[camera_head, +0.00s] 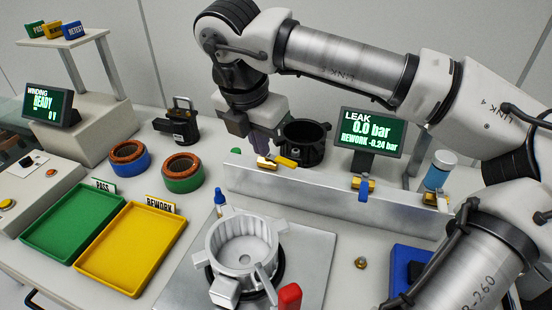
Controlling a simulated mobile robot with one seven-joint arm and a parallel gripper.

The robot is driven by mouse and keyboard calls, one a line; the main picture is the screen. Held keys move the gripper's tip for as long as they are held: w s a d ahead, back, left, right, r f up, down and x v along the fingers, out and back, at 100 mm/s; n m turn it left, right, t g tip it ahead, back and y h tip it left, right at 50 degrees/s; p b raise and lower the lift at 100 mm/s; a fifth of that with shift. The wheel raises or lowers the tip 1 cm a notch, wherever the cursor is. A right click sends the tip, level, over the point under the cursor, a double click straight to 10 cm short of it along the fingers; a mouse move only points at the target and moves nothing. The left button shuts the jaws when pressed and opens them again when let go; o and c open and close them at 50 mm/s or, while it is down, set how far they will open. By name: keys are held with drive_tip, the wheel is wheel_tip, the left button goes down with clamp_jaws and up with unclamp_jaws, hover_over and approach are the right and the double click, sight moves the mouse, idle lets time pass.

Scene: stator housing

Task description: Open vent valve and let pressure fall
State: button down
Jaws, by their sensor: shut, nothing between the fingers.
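My gripper (260,142) hangs behind the left end of the grey metal rail, left of a black cylindrical part. Its fingers look shut and empty, and their tips are partly hidden. On the rail, a brass valve with a yellow lever (286,162) is just right of and in front of my gripper. A brass valve with a blue lever (364,188) is at the rail's middle, its lever pointing down. I cannot tell which is the vent valve. The leak display (373,130) reads 0.0 bar and REWORK -0.24 bar.
A silver stator housing (216,240) sits on a metal plate, with a red-handled clamp (289,296) at its front right. Green (38,243) and yellow (100,262) trays lie left. The black part (303,146) stands close to my gripper. Another brass fitting (436,199) is at right.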

sight(280, 160)
drive_tip(key=w+d+f+p, duration=0.3)
drive_tip(key=w+f+p, duration=0.1)
drive_tip(key=f, duration=0.5)
drive_tip(key=shift+w+d, duration=0.2)
drive_tip(key=shift+w, duration=0.5)
drive_tip(key=shift+f, duration=0.15)
